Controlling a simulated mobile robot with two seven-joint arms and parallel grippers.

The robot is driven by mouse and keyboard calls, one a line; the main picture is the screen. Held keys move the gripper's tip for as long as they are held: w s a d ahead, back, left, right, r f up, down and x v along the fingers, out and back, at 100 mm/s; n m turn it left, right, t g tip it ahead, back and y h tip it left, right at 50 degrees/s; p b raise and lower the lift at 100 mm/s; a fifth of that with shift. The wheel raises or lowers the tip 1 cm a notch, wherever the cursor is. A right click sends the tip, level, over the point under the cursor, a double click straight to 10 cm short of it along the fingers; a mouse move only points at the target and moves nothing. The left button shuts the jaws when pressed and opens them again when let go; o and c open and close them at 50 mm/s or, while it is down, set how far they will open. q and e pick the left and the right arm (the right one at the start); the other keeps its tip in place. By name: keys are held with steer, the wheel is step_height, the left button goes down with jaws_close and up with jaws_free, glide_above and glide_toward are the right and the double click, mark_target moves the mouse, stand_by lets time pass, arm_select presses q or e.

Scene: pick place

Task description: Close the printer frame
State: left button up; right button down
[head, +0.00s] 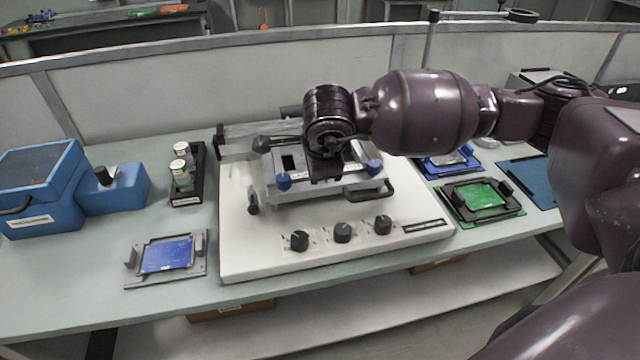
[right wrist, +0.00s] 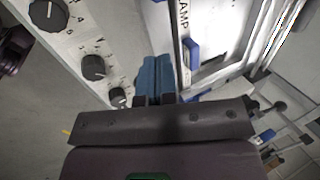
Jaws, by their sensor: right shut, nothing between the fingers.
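The printer (head: 240,250) is a white-topped machine with three black knobs on its front, in the middle of the bench. Its grey frame (head: 300,193) lies over the base, with blue knobs at its corners and a dark handle (head: 375,193) at its front right. My right arm reaches in from the right and its hand covers part of the frame. In the right wrist view my right gripper (right wrist: 157,65) is shut and empty, with blue fingertips beside the frame edge (right wrist: 180,60) marked "CLAMP". The frame's exact tilt is hard to tell. My left gripper is out of view.
A blue board in a grey holder (head: 200,272) lies front left. A black rack (head: 199,190) with small jars and a blue box machine (head: 40,185) stand at left. A green board holder (head: 458,210) lies at right. A low wall (head: 170,90) runs behind.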

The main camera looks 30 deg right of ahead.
steer(key=s+a+r+p, duration=0.1)
steer(key=s+a+r, duration=0.1)
steer(key=s+r, duration=0.3)
steer(key=s, duration=0.3)
